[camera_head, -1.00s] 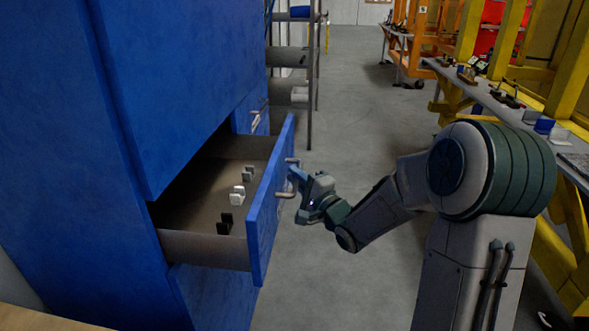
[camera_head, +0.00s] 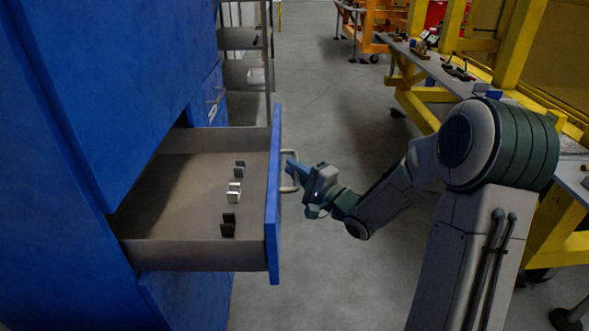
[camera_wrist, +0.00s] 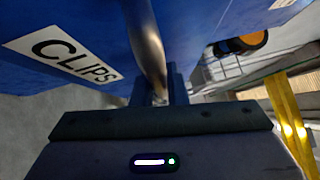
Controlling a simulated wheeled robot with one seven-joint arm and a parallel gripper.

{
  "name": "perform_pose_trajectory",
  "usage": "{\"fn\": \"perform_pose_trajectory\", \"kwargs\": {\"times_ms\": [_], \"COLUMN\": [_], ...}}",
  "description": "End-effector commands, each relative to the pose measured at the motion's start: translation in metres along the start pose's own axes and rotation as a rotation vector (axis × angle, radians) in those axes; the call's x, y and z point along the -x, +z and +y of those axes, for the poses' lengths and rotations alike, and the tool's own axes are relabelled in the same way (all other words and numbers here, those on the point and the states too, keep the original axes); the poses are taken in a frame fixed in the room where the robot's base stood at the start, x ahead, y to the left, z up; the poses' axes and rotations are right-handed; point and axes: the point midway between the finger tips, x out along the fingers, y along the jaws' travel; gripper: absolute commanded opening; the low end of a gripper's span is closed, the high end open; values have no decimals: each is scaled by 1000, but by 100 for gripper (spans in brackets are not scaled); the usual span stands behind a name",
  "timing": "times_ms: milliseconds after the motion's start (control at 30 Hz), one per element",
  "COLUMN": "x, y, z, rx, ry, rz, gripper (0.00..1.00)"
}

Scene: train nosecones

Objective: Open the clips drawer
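The clips drawer (camera_head: 273,200) stands well out of the blue cabinet in the head view, with its inside in plain sight. Its front carries a white CLIPS label (camera_wrist: 62,58) in the wrist view. A curved metal handle (camera_wrist: 147,50) runs from the drawer front down between my fingers. My gripper (camera_head: 292,170) is at this handle on the outer side of the drawer front, with its fingers closed around the bar. The fingertips are partly hidden by the handle and the dark palm. Several black and white clips (camera_head: 234,192) stand on the drawer floor.
The blue cabinet (camera_head: 110,90) fills the left side. Another handle (camera_head: 216,98) shows farther back on it. A grey shelf rack (camera_head: 246,75) stands behind. A yellow-framed workbench (camera_head: 425,95) lines the right. The grey floor (camera_head: 335,110) between is clear.

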Motion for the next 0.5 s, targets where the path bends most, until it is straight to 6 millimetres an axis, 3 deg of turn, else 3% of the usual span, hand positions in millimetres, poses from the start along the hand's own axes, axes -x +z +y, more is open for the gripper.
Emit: {"fn": "perform_pose_trajectory", "kwargs": {"times_ms": [33, 100, 500], "x": [0, 1, 8], "y": [-1, -1, -1], "z": [0, 0, 0], "rx": [0, 0, 1], "ry": [1, 1, 1], "rz": [2, 2, 2], "gripper": [15, 34, 34]}}
